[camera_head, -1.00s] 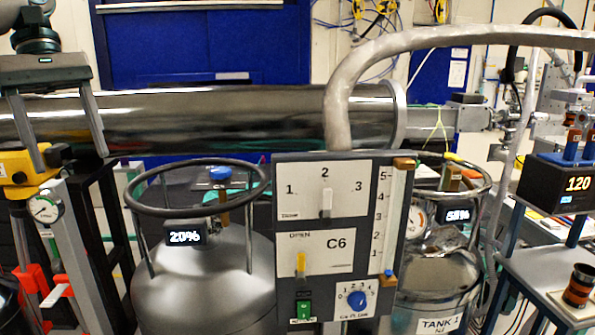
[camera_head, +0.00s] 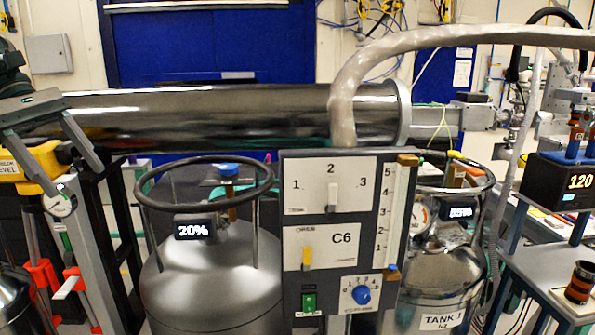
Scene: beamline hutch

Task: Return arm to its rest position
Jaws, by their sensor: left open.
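My left gripper (camera_head: 72,178) is at the far left edge, in front of the long metal pipe (camera_head: 240,118). Its two fingers are spread, point downward and hold nothing. It is tilted, and part of it and its arm is cut off by the picture edge. A yellow device (camera_head: 40,165) with a round gauge stands just below and behind the fingers; I cannot tell whether they touch. My right gripper is not in view.
A grey tank (camera_head: 210,285) reading 20% stands left of the C6 control panel (camera_head: 330,225). Tank 1 (camera_head: 435,285) stands behind the panel's right side. A thick hose (camera_head: 450,38) arches above. A display reading 120 (camera_head: 562,185) sits on a shelf at right.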

